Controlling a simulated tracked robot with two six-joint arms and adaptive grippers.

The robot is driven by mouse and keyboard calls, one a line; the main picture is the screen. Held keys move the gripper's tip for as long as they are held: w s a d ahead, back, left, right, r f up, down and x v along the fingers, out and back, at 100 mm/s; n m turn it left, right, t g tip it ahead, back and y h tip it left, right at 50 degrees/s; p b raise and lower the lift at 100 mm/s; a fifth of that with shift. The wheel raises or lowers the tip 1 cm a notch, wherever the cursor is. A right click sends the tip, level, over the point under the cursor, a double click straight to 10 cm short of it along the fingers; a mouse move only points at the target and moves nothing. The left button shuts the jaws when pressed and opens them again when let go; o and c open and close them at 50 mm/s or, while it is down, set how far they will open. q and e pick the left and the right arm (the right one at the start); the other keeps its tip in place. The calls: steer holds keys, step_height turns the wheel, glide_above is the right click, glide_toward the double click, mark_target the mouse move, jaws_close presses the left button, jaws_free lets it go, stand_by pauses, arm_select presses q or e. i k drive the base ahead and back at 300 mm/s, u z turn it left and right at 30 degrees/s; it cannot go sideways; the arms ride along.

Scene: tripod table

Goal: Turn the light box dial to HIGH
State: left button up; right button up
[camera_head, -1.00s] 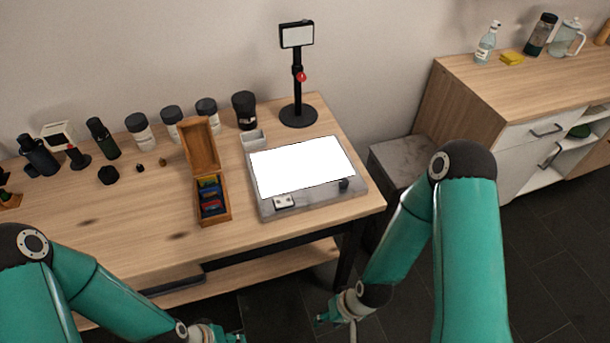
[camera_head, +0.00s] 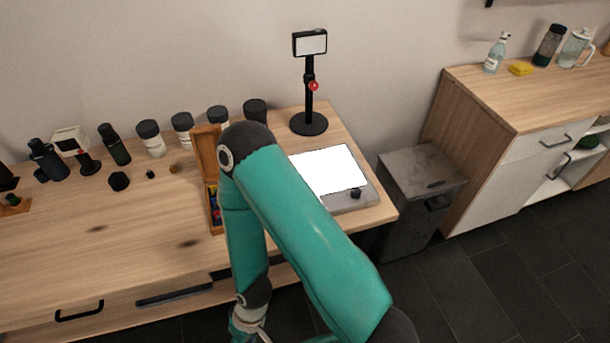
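The light box (camera_head: 345,202) stands at the right end of the wooden table, its screen (camera_head: 330,171) glowing white. My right arm hides its left part. The dial (camera_head: 356,193) is a small black knob on the front right corner of the box. Its setting and any HIGH mark are too small to read. My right arm crosses in front of the table, bent, with its wrist low at the bottom edge. Only the base of my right gripper (camera_head: 246,326) shows there, well away from the dial. Its fingers cannot be made out. My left gripper is out of view.
A wooden box (camera_head: 207,150) is partly behind my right arm. A black stand (camera_head: 309,122) with a small screen rises behind the light box. Several jars and bottles line the back of the table. A grey bin (camera_head: 415,172) stands right of the table.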

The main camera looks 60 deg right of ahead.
mark_target(356, 193)
steer(key=z, duration=0.5)
steer(key=i, duration=0.1)
steer(key=u, duration=1.25)
steer(key=k, duration=0.45)
steer(key=u, duration=0.2)
steer(key=i, duration=0.15)
steer(key=z, duration=1.3)
steer(key=k, duration=0.3)
steer(key=z, duration=1)
